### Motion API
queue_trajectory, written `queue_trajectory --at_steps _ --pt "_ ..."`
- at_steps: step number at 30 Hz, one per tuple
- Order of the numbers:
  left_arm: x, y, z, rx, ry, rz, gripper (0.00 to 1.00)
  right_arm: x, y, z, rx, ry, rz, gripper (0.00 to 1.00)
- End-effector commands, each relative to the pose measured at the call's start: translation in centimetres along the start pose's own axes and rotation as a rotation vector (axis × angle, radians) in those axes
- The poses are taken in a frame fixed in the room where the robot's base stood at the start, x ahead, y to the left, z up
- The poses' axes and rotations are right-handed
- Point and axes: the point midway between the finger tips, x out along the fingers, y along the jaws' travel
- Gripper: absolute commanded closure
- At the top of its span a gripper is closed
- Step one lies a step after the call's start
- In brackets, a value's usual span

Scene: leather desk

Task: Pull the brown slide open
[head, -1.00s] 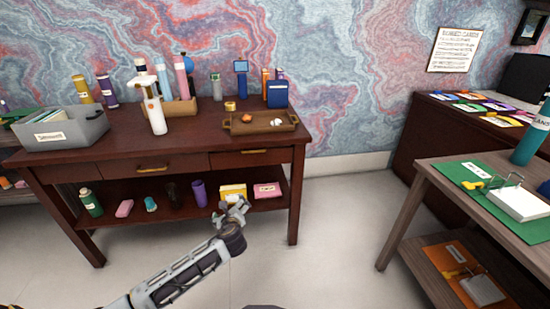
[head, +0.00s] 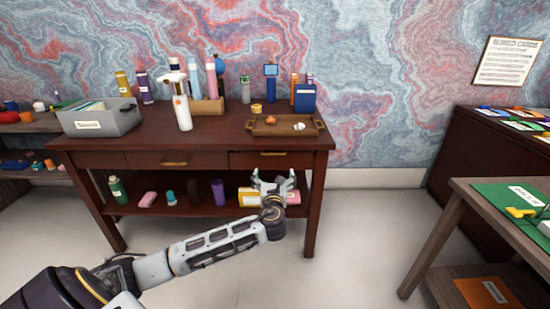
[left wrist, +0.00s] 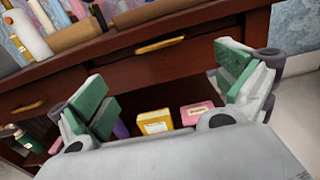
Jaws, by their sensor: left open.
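The dark brown desk (head: 90,145) has two drawers with brass handles under its top. The right drawer (head: 245,161) has a brass handle (head: 272,153), which also shows in the left wrist view (left wrist: 160,46). The left drawer's handle (head: 174,163) also shows in the left wrist view (left wrist: 28,107). Both drawer fronts look flush with the desk. I cannot tell which drawer is the brown slide. My left gripper (head: 274,178) is open and empty, its fingers pointing toward the right drawer from just below and in front, apart from the handle. My right gripper is not in view.
A brown tray (head: 258,127), a white bottle (head: 183,112) and a grey bin (head: 100,122) stand on the desk top. The shelf below holds bottles and a yellow box (head: 247,197). A side table (head: 470,210) stands at the right. The floor between is clear.

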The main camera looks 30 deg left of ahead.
Motion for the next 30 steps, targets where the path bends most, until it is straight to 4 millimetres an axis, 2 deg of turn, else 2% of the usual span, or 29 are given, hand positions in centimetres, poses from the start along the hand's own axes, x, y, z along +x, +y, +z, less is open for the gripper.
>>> queue_trajectory --at_steps 8,15,18,30 --pt "1.6 0.0 -0.1 -0.001 0.0 0.001 0.0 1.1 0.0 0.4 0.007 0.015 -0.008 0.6" --pt "4.1 0.0 -0.1 -0.001 -0.001 0.002 0.0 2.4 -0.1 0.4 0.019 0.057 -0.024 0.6" --pt "5.2 0.0 -0.1 -0.001 -0.001 0.001 0.0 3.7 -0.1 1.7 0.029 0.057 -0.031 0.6" --pt "9.5 0.0 -0.2 -0.002 0.001 0.001 0.0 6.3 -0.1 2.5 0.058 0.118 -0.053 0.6"
